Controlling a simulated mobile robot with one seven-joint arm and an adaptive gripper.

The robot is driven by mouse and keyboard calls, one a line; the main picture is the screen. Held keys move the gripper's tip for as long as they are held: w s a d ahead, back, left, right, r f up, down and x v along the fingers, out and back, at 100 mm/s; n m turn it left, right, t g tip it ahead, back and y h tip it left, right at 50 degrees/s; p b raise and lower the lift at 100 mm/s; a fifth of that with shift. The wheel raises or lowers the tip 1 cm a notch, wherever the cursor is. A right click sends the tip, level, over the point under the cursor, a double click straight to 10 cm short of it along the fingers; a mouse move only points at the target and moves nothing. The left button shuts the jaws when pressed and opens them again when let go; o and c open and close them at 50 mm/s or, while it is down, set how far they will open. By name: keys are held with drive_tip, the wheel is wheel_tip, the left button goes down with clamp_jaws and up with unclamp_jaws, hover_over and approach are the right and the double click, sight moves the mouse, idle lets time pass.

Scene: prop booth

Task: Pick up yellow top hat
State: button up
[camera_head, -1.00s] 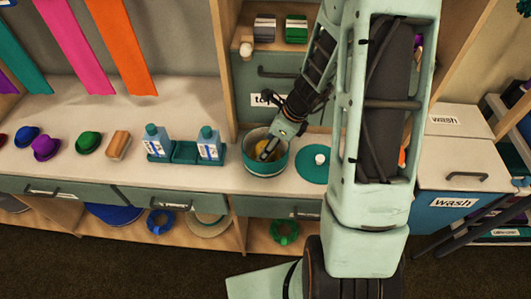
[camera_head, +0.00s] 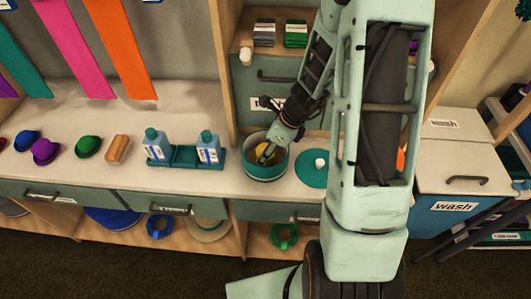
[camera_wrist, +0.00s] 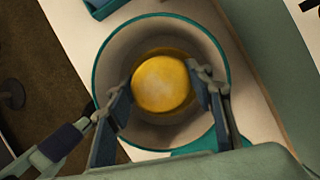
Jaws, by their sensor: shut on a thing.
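The yellow top hat (camera_wrist: 162,83) is inside a round white pot with a teal rim (camera_wrist: 107,57). In the wrist view its round yellow top faces me. My gripper (camera_wrist: 165,92) reaches down into the pot, with one finger on each side of the hat, and is shut on it. In the head view the pot (camera_head: 265,172) stands on the counter, my gripper (camera_head: 266,155) is in its mouth, and only a little of the yellow hat (camera_head: 261,157) shows. I cannot tell whether the hat is clear of the pot's floor.
A teal lid with a white knob (camera_head: 312,172) lies right of the pot. Left of it, a teal tray (camera_head: 185,157) holds two bottles. Farther left are a brown brush (camera_head: 118,149) and green (camera_head: 88,146), purple (camera_head: 45,151) and blue (camera_head: 27,140) hats.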

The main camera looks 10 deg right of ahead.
wheel_tip(320, 180, up, 10)
drive_tip(key=shift+f+p, duration=0.2)
drive_tip(key=shift+p, duration=0.85)
drive_tip(key=shift+r+p, duration=1.2)
drive_tip(key=shift+s+f, duration=0.1)
drive_tip(key=shift+s, duration=0.05)
